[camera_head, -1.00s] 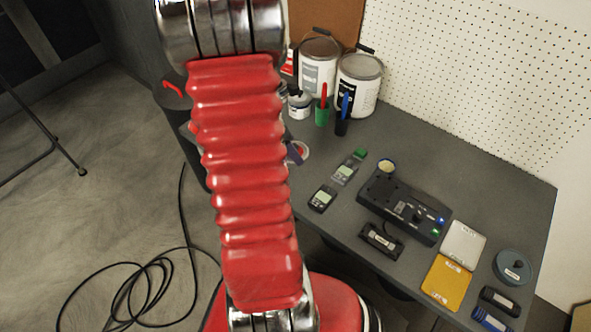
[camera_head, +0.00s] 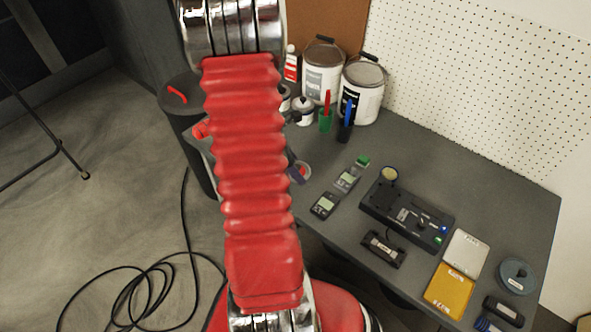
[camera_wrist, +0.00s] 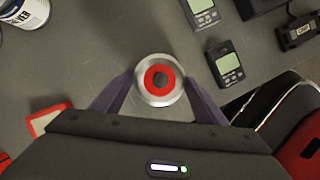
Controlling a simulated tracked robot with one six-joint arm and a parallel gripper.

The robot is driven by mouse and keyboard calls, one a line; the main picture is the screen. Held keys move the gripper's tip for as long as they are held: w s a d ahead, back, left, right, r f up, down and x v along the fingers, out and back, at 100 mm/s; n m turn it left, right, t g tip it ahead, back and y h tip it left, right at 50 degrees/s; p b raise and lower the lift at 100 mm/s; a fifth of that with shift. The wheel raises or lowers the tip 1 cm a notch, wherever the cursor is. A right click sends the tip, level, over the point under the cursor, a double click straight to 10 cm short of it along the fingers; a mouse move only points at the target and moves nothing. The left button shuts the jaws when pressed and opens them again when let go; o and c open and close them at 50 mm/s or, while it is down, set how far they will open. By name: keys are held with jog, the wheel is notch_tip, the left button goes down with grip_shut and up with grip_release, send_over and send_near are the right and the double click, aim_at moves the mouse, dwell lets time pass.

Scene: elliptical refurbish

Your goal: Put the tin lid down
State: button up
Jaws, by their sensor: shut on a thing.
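In the head view, part of the lid (camera_head: 305,168) and a purple finger show beside my red arm, near the bench's left edge. The arm hides the rest of my gripper.
Two handheld meters (camera_wrist: 227,66) (camera_wrist: 202,12) lie right of the lid. A small labelled tin (camera_wrist: 24,8) stands upper left, and a red-edged item (camera_wrist: 48,119) lies lower left. Paint cans (camera_head: 362,92) stand at the back. Bare bench surrounds the lid.

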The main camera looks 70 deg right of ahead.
jog(key=shift+f, duration=1.75)
jog(key=o, duration=1)
jog(key=v, duration=1.2)
jog(key=shift+d, duration=0.1)
